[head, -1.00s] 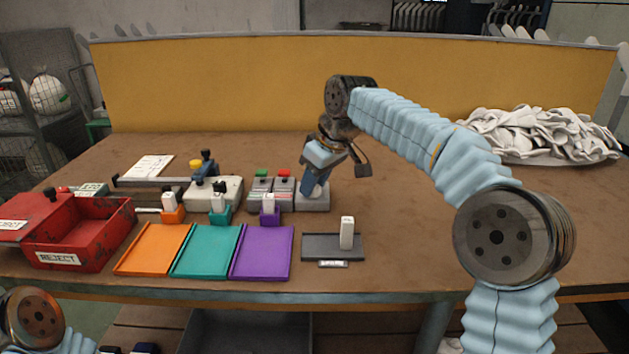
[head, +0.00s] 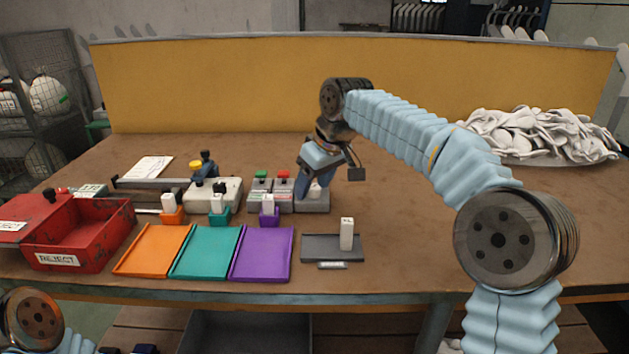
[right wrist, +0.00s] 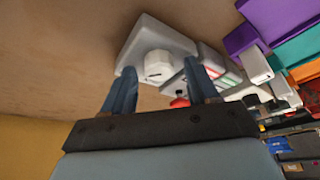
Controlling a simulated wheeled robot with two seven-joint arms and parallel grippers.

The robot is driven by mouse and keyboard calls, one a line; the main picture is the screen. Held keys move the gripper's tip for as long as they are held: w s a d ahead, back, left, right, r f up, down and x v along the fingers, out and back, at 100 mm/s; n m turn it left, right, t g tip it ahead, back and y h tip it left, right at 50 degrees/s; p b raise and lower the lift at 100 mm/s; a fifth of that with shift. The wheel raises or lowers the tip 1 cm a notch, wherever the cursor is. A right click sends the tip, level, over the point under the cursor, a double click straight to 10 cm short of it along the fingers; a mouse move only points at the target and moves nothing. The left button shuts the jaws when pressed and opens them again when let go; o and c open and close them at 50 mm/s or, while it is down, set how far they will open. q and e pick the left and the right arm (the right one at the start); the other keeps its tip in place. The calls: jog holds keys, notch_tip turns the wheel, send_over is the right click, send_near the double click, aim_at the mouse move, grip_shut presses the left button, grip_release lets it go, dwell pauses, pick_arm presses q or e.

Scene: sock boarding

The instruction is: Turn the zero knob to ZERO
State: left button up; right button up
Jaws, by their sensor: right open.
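The zero knob (right wrist: 158,66) is a white round knob with a dark mark on top of a light grey box (right wrist: 140,40). I cannot read the setting it points to. In the head view the grey box (head: 313,205) stands at the right end of the row of devices, with the knob partly hidden by my right gripper (head: 310,188). In the right wrist view my right gripper (right wrist: 160,69) is open, with one blue finger on each side of the knob. I cannot tell whether the fingers touch it. My left gripper is out of view.
Two grey units with green (head: 261,174) and red (head: 283,174) buttons stand close left of the box. Orange (head: 152,250), teal (head: 206,252) and purple (head: 262,254) trays and a dark stand (head: 318,249) lie in front. The table to the right is clear up to a white pile (head: 540,133).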

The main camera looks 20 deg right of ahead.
jog(key=v, duration=1.3)
jog(key=shift+r, duration=0.4)
jog(key=shift+s, duration=0.1)
